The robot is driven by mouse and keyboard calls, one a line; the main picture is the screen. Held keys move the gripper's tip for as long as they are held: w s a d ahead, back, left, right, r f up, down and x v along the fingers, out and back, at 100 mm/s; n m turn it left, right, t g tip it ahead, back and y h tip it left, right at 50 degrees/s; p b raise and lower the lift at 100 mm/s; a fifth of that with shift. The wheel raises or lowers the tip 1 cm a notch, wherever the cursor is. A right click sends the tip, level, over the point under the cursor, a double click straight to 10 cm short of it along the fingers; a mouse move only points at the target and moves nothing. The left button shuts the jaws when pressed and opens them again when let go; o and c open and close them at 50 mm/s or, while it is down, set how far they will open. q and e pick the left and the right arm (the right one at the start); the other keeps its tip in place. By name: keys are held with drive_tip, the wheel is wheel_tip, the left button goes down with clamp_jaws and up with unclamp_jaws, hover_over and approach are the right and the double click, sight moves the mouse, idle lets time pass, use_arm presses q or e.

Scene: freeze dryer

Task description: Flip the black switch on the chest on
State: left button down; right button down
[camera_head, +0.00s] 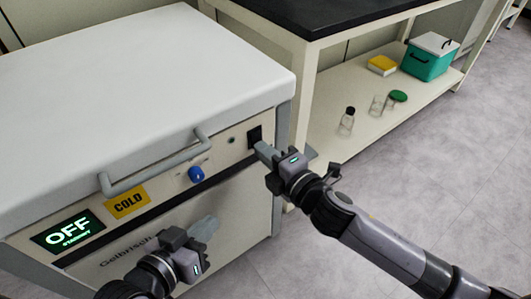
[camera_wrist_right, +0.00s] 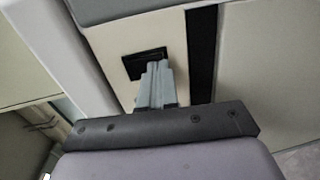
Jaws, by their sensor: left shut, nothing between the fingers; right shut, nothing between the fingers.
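The white chest (camera_head: 130,75) fills the left of the head view, and its display (camera_head: 67,232) reads OFF, STANDBY. The black switch (camera_head: 254,136) sits at the right end of its front panel. In the right wrist view the switch (camera_wrist_right: 146,63) shows as a dark rectangle, its lower part hidden behind my fingers. My right gripper (camera_head: 262,150) is shut and empty, its fingertips at the switch's lower edge; I cannot tell if they touch. My right fingertips also show in the wrist view (camera_wrist_right: 156,68). My left gripper (camera_head: 207,224) is shut and empty, in front of the chest's lower front.
The chest front has a grey handle (camera_head: 155,165), a blue knob (camera_head: 196,174) and a yellow COLD label (camera_head: 127,203). A black-topped bench (camera_head: 310,15) stands right of the chest. Its lower shelf (camera_head: 340,105) holds glassware, a yellow box and a green cooler. The floor at right is clear.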

idle(0.3)
use_arm(q)
drive_tip(key=shift+w+d+h+b, duration=0.1)
drive_tip(key=shift+d+h+b, duration=0.25)
drive_tip(key=shift+b, duration=0.2)
use_arm(e)
drive_tip(key=shift+w+a, duration=0.15)
use_arm(q)
drive_tip(key=shift+d, duration=0.1)
use_arm(e)
drive_tip(key=shift+f, duration=0.1)
